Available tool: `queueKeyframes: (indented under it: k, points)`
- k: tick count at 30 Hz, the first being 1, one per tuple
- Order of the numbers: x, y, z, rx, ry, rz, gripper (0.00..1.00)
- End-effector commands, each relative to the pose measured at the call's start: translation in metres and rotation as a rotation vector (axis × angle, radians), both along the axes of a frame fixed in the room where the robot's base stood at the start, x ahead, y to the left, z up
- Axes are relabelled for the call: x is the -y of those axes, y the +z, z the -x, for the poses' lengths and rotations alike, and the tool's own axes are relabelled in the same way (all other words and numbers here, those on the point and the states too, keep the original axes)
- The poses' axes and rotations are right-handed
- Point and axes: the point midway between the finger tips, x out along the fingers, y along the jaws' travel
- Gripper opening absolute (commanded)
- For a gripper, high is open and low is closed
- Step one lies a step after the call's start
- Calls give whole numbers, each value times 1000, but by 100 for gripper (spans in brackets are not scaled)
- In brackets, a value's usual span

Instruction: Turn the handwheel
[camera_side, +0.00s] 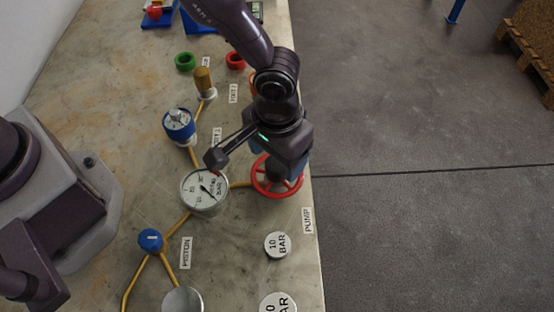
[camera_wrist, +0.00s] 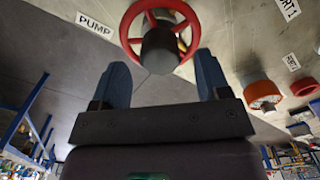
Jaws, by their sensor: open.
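The handwheel (camera_side: 264,190) is a red spoked ring by the PUMP label, near the right edge of the table. In the side view my gripper (camera_side: 279,170) is over it and hides part of its ring and centre. In the wrist view the red wheel (camera_wrist: 132,14) shows with a dark hub at its middle. My gripper (camera_wrist: 163,78) is open, with one blue finger on each side below the hub. I cannot tell whether the fingers touch the wheel.
A pressure gauge (camera_side: 204,190) stands close to the left of the wheel, joined by yellow pipe. A blue-collared fitting (camera_side: 179,125) stands behind the gauge. The table ends just right of the wheel.

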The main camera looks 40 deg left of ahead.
Motion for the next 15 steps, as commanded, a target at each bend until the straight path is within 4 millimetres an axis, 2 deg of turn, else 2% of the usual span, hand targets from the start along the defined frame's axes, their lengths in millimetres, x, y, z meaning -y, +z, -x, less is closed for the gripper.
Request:
queueKeyframes:
  k: [3, 6, 15]
  points:
    - [0, -17, 0, -2, -1, -1, 69]
    - [0, -25, 0, -1, -1, -1, 69]
    - [0, -29, 0, 1, -1, 0, 69]
